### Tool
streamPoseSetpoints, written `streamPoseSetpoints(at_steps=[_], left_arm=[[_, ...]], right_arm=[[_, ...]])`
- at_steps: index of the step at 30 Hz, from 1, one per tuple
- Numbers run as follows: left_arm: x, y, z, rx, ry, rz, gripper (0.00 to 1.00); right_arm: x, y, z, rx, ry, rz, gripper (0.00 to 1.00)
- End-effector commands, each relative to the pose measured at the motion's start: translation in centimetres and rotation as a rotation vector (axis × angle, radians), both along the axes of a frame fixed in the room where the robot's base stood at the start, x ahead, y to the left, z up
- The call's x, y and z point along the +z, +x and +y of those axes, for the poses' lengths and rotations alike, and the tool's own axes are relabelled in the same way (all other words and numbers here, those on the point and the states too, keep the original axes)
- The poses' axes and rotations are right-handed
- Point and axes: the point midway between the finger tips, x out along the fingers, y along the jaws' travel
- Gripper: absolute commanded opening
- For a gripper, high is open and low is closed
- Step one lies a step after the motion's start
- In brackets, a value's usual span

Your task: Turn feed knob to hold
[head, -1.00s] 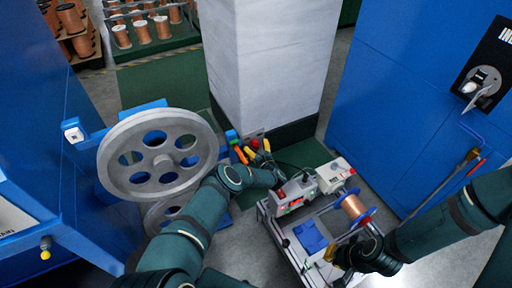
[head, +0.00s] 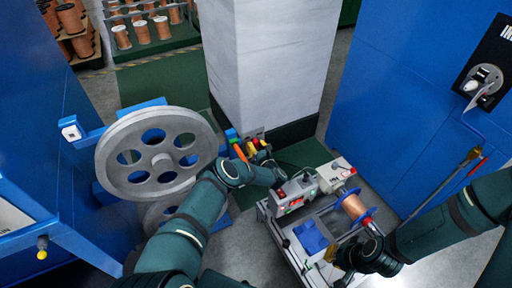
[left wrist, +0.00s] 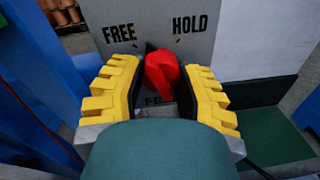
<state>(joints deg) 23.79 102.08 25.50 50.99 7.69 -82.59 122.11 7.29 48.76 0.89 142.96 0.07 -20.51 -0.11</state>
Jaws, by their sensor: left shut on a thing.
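The red feed knob (left wrist: 162,74) stands on a grey plate (left wrist: 205,20) marked FREE at left and HOLD at right. In the left wrist view it sits between the two yellow fingers of my left gripper (left wrist: 160,92), which is shut on it. The knob's top lies between the two marks; its exact setting is hard to tell. In the head view my left gripper (head: 258,147) is at the foot of the white pillar, with the knob mostly hidden. My right gripper (head: 334,254) is low by the cart; its fingers are too small and covered to judge.
A large grey pulley wheel (head: 157,158) stands left of my left arm. A cart (head: 292,249) with a copper spool (head: 355,207) and a grey box stands at the right. A white pillar (head: 270,65) rises behind, and a blue cabinet (head: 400,90) stands at right.

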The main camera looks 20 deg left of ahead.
Motion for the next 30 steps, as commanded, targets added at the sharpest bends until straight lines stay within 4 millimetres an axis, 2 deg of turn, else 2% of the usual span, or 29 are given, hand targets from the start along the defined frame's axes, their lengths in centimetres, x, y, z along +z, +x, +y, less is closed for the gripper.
streamPoseSetpoints(at_steps=[21,30], left_arm=[[-0.05,-0.23,0.15,0.003,0.437,0.518,0.0],[0.02,-0.26,0.22,0.004,0.58,0.687,0.0]], right_arm=[[-0.62,0.13,-0.02,-0.001,0.0,-0.003,0.0],[-0.62,0.12,-0.02,-0.001,0.0,-0.003,0.0]])
